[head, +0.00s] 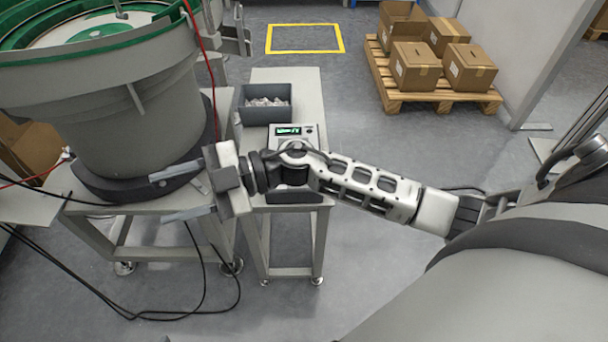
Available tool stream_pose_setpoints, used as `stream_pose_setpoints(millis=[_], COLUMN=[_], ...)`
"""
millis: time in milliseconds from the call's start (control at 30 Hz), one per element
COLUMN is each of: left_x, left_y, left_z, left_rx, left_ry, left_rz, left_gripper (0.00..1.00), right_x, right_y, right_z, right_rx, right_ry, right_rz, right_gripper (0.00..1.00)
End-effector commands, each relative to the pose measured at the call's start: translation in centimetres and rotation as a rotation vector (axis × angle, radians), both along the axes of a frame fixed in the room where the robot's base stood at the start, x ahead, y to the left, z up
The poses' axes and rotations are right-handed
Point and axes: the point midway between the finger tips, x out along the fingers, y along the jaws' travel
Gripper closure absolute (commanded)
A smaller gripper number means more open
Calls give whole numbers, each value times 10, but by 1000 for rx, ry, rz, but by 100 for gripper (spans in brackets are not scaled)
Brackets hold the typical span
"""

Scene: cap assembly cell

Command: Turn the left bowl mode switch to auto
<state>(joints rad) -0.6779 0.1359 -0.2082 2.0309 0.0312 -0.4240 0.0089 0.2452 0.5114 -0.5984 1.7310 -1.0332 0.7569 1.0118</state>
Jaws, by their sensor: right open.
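A large grey bowl feeder with a green inner track (140,110) stands at the left. A small control box with a green-lit display (288,131) sits on the narrow cart beside it. My right arm and wrist cross in front of the box and cover much of its face. I cannot make out the mode switch. My right gripper (158,198) is open and empty, with its fingers pointing left. It is in front of the feeder's base in the picture; I cannot tell its exact distance. My left gripper is not in view.
A dark bin with pale parts (265,116) sits on the cart (310,85) behind the control box. Black cables (200,285) hang and lie on the floor at the lower left. A pallet with several cardboard boxes (425,97) and a yellow floor marking (305,52) are farther back.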

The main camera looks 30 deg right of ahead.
Motion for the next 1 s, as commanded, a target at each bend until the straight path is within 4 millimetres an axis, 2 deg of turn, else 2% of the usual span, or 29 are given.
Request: stream_pose_setpoints(millis=[67, 167, 200, 300, 400, 500, 667, 767, 1000], left_x=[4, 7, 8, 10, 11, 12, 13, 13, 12], left_y=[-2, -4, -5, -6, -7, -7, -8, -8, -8], left_z=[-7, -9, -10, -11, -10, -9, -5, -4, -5], left_rx=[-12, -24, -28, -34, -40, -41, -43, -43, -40], left_ry=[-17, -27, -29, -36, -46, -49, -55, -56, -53], left_rz=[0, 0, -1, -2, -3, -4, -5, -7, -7], left_gripper=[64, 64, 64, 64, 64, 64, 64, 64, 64], right_x=[5, 22, 32, 55, 68, 72, 73, 72, 73], right_y=[-19, -76, -105, -180, -237, -269, -282, -281, -280], right_z=[-32, -65, -73, -74, -61, -50, -53, -69, -121], right_rx=[-297, -706, -862, -1187, -1396, -1501, -1543, -1541, -1538], right_ry=[-18, 67, 116, 254, 373, 448, 483, 484, 481], right_rz=[184, 266, 252, 143, 3, -94, -138, -133, -132], right_gripper=[53, 53, 53, 53, 53, 53, 53, 53, 53])
